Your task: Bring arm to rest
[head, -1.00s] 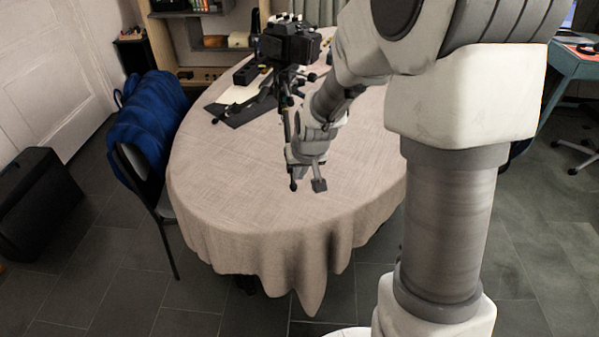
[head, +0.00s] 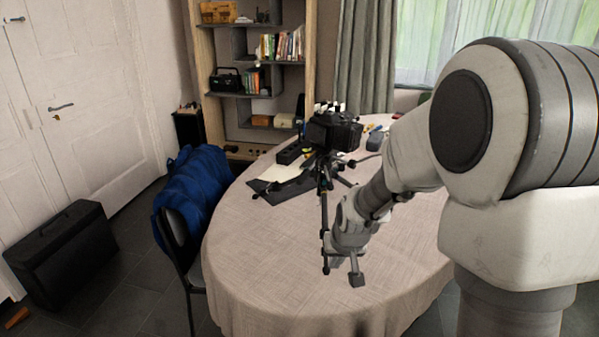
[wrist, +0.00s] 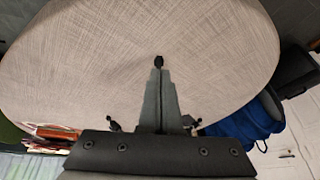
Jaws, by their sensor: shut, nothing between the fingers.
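My gripper (head: 356,280) hangs low over the near part of the table at the end of my arm. In the wrist view its grey fingers (wrist: 158,100) are together, with nothing held. A black tripod with a camera (head: 333,131) on top stands on the table, just behind and left of my gripper in the head view. Its thin leg (head: 324,215) comes down beside my wrist; I cannot tell whether they touch. In the wrist view small dark knobs show beside the fingers and at their tips, probably tripod feet.
The oval table (head: 265,255) has a pale cloth, clear at its front.

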